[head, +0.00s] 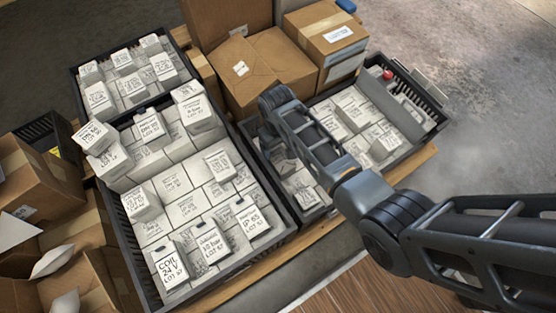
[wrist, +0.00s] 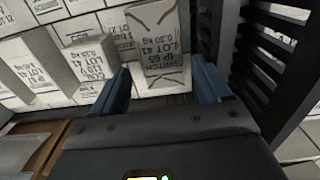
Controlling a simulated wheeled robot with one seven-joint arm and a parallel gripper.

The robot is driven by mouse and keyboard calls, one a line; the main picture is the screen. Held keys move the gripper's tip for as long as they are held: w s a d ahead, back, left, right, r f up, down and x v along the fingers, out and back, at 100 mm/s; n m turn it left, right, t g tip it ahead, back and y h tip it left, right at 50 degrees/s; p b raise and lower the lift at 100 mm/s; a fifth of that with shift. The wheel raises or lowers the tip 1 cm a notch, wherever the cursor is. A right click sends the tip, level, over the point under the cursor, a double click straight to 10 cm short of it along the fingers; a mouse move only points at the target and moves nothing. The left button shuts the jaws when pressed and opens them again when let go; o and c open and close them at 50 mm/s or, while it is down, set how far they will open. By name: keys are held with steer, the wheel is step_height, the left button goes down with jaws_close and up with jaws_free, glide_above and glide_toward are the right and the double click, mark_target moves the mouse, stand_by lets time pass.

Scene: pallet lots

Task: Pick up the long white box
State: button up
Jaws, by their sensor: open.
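A tall white box (wrist: 160,42) printed SWITCH IP 65 LOT 41 shows in the wrist view, rising above the white boxes around it. My gripper (wrist: 163,76) is open, with one blue finger on the left side of this box and one on the right. The box lies between the fingers; I cannot tell whether they touch it. In the head view my arm reaches over the right-hand dark crate (head: 437,108), and it hides my gripper and the box there.
A dark slatted crate wall (wrist: 262,75) stands close right of my gripper. Shorter white boxes (wrist: 88,62) are packed to the left. In the head view, a large crate (head: 127,240) of white boxes stands left, and brown cartons (head: 262,70) stand behind my arm.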

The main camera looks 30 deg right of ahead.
mark_target(278, 155)
steer(key=f+b, duration=0.2)
steer(key=f, duration=0.1)
steer(key=f+b, duration=0.2)
steer(key=f, duration=0.2)
steer(key=shift+s+f, duration=0.2)
steer(key=shift+f, duration=0.05)
steer(key=shift+c, duration=0.3)
steer(key=shift+r, duration=0.1)
steer(key=c, duration=0.9)
